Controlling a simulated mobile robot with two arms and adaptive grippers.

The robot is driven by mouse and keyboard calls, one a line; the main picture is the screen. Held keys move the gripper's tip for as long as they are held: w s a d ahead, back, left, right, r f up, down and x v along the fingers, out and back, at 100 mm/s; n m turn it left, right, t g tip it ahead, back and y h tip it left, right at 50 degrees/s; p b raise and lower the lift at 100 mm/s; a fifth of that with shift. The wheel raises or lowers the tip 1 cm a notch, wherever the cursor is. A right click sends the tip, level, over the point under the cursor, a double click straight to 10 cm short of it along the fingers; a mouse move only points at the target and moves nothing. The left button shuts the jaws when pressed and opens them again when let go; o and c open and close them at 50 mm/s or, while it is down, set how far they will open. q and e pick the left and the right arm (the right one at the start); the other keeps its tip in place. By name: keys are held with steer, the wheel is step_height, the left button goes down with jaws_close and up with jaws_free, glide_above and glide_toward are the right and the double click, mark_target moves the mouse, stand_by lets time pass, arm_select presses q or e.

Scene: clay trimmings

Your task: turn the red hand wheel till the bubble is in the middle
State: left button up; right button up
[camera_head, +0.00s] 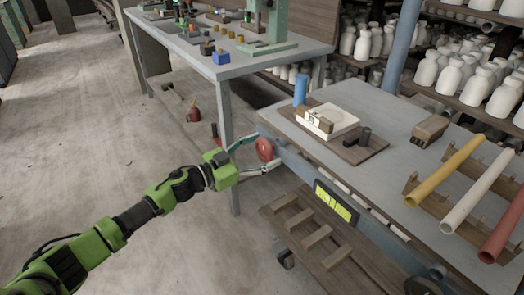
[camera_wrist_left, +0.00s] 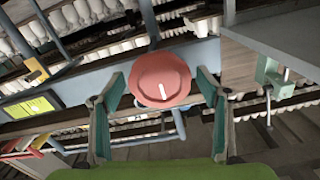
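The red hand wheel (camera_head: 265,149) sits at the left end of the workbench (camera_head: 398,108). In the left wrist view the wheel (camera_wrist_left: 161,80) faces me, with a pale mark on its face. My left gripper (camera_head: 255,155) is open, its fingers on either side of the wheel; I cannot tell whether they touch it. Its green finger pads also show in the left wrist view (camera_wrist_left: 161,84). A yellow-green level gauge (camera_head: 336,203) is on the bench's front edge and shows in the left wrist view (camera_wrist_left: 30,107); its bubble is too small to make out. My right gripper is out of view.
On the bench are a wooden board (camera_head: 354,153) with a pale block, a blue cylinder (camera_head: 300,89) and a rack with yellow, white and red tubes (camera_head: 445,172). A second table (camera_head: 207,65) stands behind. The floor at left is mostly clear.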

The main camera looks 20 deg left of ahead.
arm_select(q)
steer(key=c, duration=0.8)
steer(key=shift+c, duration=0.2)
